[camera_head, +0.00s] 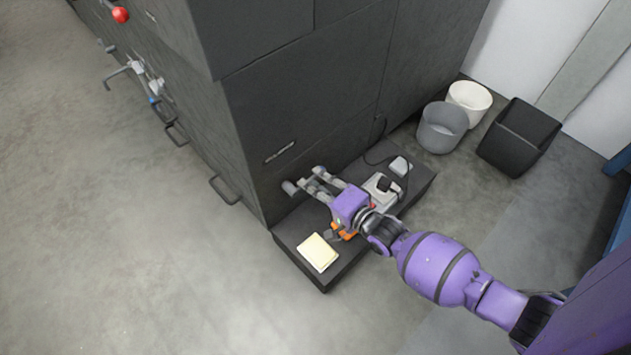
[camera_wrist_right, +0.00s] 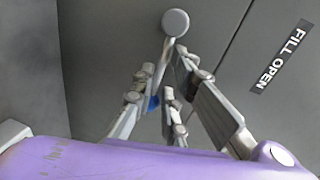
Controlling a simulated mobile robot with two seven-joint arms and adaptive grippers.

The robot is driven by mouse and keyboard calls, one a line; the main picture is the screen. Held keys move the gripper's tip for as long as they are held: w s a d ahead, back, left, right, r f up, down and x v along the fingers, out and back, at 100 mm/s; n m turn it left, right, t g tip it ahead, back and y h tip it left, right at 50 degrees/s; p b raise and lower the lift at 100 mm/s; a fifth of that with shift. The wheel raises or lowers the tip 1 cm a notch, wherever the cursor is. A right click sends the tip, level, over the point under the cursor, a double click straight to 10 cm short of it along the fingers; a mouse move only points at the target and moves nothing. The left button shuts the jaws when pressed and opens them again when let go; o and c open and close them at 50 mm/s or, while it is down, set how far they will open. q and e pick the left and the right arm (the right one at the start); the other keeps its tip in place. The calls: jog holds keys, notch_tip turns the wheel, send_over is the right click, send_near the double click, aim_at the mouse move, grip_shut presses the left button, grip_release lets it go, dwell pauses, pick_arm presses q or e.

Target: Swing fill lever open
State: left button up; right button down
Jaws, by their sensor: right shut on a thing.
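The fill lever (camera_head: 289,187) sticks out low on the front of the dark cabinet; only its grey rounded end shows past my gripper. In the right wrist view the fill lever (camera_wrist_right: 175,22) has a round grey cap, and its bar runs down between my fingers. A small blue part shows between the fingers. My right gripper (camera_head: 311,181) is shut on the lever, and its fingers also show in the wrist view (camera_wrist_right: 165,66). A "FILL OPEN" label (camera_wrist_right: 283,55) is on the panel to the right of the lever. My left gripper is out of view.
A low dark platform (camera_head: 318,277) under my right arm bears a yellow pad (camera_head: 317,253), an orange item (camera_head: 342,231) and a white device (camera_head: 383,187). Bins (camera_head: 442,127) stand at the right. Handles (camera_head: 225,190) jut from the cabinet's left side. The left floor is clear.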

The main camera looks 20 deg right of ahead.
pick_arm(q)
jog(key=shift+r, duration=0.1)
pick_arm(e)
jog(key=shift+s, duration=0.15)
pick_arm(q)
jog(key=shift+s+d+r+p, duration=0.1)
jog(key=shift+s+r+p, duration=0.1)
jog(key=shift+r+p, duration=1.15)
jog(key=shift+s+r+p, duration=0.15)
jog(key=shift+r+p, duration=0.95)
jog(key=shift+p, duration=0.4)
pick_arm(e)
jog(key=s+a+r+n+t+h, duration=0.2)
jog(key=a+r+n, duration=0.3)
jog(key=n, duration=1)
jog(key=shift+a+t, duration=0.5)
jog(key=shift+a, duration=0.05)
jog(key=c, duration=1.8)
grip_release()
jog(key=shift+r, duration=0.15)
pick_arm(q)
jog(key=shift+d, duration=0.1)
pick_arm(e)
jog(key=shift+s, duration=0.1)
